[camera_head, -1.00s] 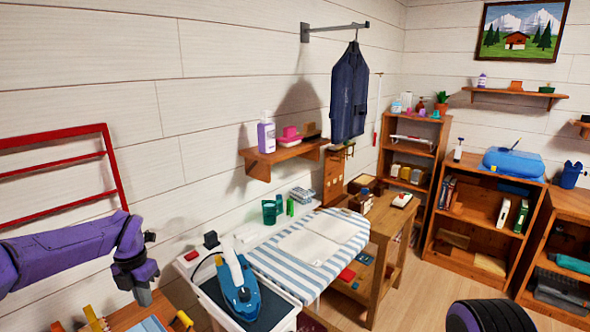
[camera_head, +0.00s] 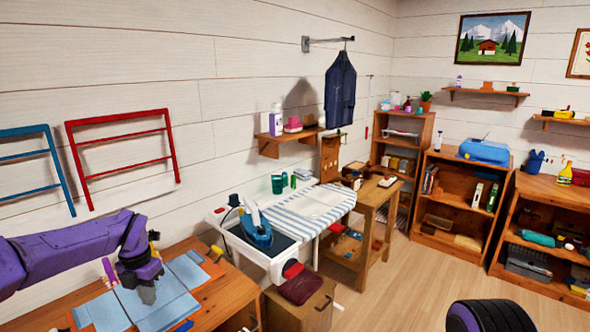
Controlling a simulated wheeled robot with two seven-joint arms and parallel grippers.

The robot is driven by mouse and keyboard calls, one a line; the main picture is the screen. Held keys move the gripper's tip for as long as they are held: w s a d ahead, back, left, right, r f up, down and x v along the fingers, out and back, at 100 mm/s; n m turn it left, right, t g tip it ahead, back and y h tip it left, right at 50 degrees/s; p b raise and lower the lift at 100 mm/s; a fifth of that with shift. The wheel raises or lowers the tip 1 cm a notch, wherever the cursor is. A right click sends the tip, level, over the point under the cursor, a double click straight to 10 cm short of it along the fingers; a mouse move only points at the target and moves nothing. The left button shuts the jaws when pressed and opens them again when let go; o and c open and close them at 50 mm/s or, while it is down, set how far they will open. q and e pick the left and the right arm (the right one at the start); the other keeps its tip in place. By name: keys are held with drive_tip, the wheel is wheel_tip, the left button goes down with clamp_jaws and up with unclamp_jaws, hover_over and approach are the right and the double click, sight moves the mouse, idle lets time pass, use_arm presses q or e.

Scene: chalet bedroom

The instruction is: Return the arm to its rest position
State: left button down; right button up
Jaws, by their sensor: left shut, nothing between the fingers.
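My left arm comes in from the left, purple and dark. Its gripper (camera_head: 147,291) points down over the wooden desk (camera_head: 228,297) at the lower left, shut and empty. Below it lies light blue folded cloth or paper (camera_head: 172,306); I cannot tell whether the fingertips touch it. My right gripper is not in view.
A blue iron (camera_head: 255,230) stands on the ironing station beside a striped board (camera_head: 300,212). A wooden cabinet (camera_head: 300,310) stands below. A red rack (camera_head: 122,148) and a blue rack (camera_head: 30,160) hang on the wall. The floor (camera_head: 410,285) at centre right is clear.

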use_arm(q)
drive_tip(key=s+d+f+m+t+y+b, duration=0.1)
drive_tip(key=s+f+m+t+y, duration=0.25)
drive_tip(key=s+f+m, duration=0.4)
drive_tip(key=s+d+f+m+t+y+b, duration=0.15)
drive_tip(key=s+f+m+y, duration=0.3)
drive_tip(key=f+m, duration=0.6)
drive_tip(key=s+d+f+m+g+h+b, duration=0.1)
drive_tip(key=s+f+m, duration=0.3)
drive_tip(key=s, duration=0.9)
drive_tip(key=s+d+f+m+h+b, duration=0.2)
drive_tip(key=s+f+m, duration=0.3)
drive_tip(key=s+f, duration=0.5)
drive_tip(key=s+d+h, duration=0.1)
drive_tip(key=s, duration=0.3)
drive_tip(key=shift+s+f+g+h, duration=0.2)
drive_tip(key=shift+g+h, duration=0.1)
drive_tip(key=shift+g, duration=0.1)
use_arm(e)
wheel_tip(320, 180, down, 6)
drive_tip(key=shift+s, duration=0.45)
use_arm(q)
drive_tip(key=shift+w, duration=0.1)
